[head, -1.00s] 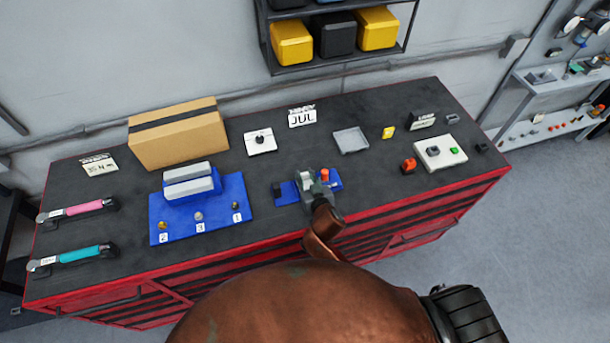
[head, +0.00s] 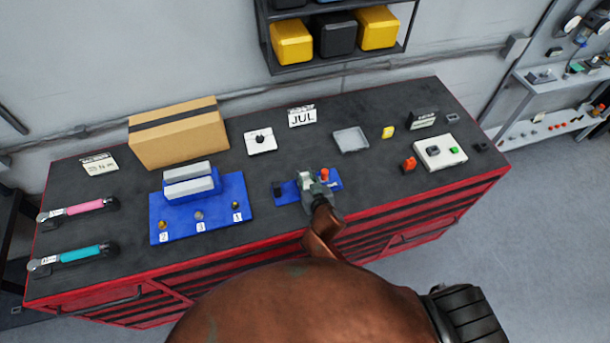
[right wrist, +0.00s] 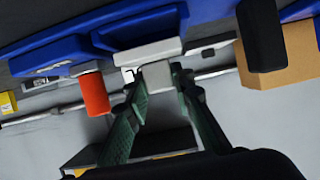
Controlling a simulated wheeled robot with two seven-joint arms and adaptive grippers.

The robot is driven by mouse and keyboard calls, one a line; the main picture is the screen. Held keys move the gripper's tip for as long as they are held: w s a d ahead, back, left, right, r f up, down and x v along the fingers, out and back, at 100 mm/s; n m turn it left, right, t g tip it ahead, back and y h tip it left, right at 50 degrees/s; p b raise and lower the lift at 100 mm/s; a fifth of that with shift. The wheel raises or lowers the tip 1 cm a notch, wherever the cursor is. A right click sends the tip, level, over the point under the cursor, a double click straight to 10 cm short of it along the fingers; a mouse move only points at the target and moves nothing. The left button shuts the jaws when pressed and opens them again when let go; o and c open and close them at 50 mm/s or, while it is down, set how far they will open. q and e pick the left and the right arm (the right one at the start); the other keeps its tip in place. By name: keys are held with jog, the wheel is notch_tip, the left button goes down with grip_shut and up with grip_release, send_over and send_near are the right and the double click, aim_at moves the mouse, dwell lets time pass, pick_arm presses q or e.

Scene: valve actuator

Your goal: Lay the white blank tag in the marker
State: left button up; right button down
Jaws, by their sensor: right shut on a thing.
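The marker (head: 287,190) is a blue base with a red-orange knob (head: 325,174) and a dark block at its left end. It stands near the front edge of the bench. My right gripper (head: 314,190) is over its middle and hides part of it. In the right wrist view the gripper (right wrist: 158,88) is shut on the small pale white tag (right wrist: 157,76). The tag's far end meets or overlaps a light grey block (right wrist: 148,50) on the blue marker (right wrist: 115,32); I cannot tell whether they touch. The red-orange knob (right wrist: 95,93) is beside the fingers. My left gripper is not in view.
A blue stand (head: 240,190) with grey blocks and numbered knobs is left of the marker. A grey tray (head: 351,140) is behind it. A red-orange item (head: 408,164) and a white box (head: 440,153) are to the right. Bench between them is clear.

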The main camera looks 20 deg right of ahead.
jog(key=shift+f+b, duration=0.7)
jog(key=shift+f, duration=0.35)
jog(key=c, duration=1.6)
grip_release()
jog(key=v, duration=1.2)
